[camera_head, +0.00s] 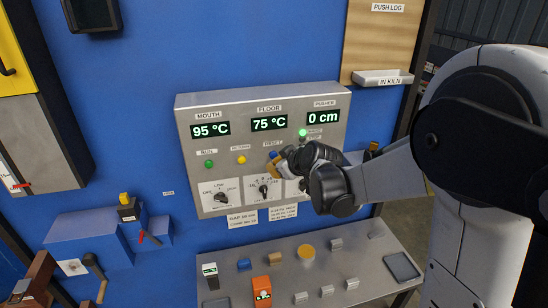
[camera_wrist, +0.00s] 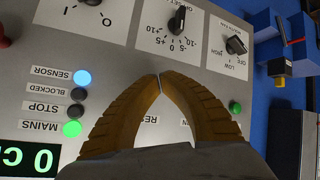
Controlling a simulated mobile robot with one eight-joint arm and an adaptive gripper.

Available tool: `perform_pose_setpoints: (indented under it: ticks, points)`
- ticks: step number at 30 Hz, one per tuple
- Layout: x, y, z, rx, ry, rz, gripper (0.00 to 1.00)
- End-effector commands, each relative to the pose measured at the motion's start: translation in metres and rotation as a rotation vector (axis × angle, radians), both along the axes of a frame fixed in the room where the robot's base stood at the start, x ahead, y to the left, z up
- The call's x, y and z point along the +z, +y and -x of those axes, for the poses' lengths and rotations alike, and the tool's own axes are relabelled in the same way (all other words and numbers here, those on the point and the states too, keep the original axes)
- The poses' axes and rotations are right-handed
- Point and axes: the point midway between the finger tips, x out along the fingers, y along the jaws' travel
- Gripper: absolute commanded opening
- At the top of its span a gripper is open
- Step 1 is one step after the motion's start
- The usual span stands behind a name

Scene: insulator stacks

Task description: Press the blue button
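The blue button (camera_head: 273,155) sits on the grey control panel (camera_head: 190,150), right of a yellow button (camera_head: 241,160) and a green button (camera_head: 209,164). My gripper (camera_head: 273,170) is at the panel, its fingertips just beside and below the blue button; I cannot tell whether they touch it. In the wrist view my gripper (camera_wrist: 160,78) has its two tan fingers arched and meeting at the tips, with nothing visible between them. The fingers hide the blue button and the yellow one there; the green button (camera_wrist: 235,107) shows at the right.
Rotary knobs (camera_head: 265,190) sit below the buttons. In the wrist view a lit cyan sensor lamp (camera_wrist: 83,78) and a lit green mains lamp (camera_wrist: 72,129) are left of the fingers. A metal shelf (camera_head: 230,262) with several small items lies below the panel.

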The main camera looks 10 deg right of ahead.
Motion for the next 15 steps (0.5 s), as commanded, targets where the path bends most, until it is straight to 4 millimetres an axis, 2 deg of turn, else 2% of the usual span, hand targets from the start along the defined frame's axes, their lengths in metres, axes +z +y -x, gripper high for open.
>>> perform_pose_setpoints:
  ticks: [9,15]
  points:
    - [0.0,0.0,0.002,0.0,0.0,0.0,0.0]
    - [0.0,0.0,0.018,0.0,0.0,0.0,0.0]
